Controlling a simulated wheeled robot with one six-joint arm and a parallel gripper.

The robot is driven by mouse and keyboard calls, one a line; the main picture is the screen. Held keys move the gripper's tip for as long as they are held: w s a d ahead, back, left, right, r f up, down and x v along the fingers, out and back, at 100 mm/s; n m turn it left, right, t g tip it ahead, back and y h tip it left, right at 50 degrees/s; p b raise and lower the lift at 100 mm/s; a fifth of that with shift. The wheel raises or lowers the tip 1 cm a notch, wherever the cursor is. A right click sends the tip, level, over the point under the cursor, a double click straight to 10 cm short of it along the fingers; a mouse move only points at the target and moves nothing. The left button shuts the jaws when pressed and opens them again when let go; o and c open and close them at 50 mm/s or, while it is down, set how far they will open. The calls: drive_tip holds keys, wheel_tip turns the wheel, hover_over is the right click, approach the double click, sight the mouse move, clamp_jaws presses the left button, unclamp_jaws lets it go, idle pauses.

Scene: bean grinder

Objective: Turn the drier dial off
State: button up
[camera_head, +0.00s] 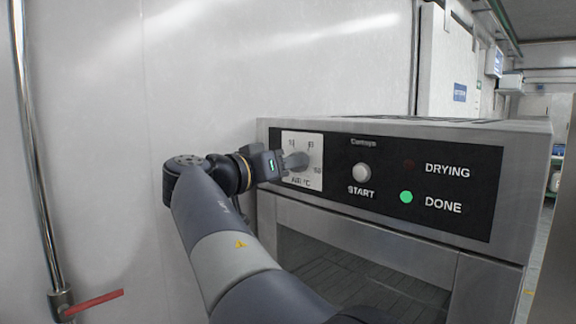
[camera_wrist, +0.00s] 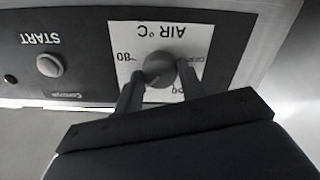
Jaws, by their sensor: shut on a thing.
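The drier (camera_head: 470,265) is a grey metal box with a black control panel. Its dial (camera_head: 296,161) is a grey knob on a white plate marked AIR °C, at the left of the panel. In the wrist view, which is upside down, the dial (camera_wrist: 161,72) sits between the two fingers of my gripper (camera_wrist: 158,82). My gripper (camera_head: 285,163) is shut on the dial from the front left. The fingers and the knob hide part of the scale, so the setting is hard to read.
The START button (camera_head: 362,172) is right of the dial. The green DONE light (camera_head: 406,197) is lit and the DRYING light (camera_head: 408,164) is dark. A pipe with a red lever (camera_head: 92,304) runs along the left wall.

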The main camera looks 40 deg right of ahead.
drive_tip(key=shift+n+p, duration=8.6)
drive_tip(key=shift+n, duration=6.2)
drive_tip(key=shift+f, duration=0.1)
drive_tip(key=o, duration=1)
drive_tip(key=shift+a, duration=0.1)
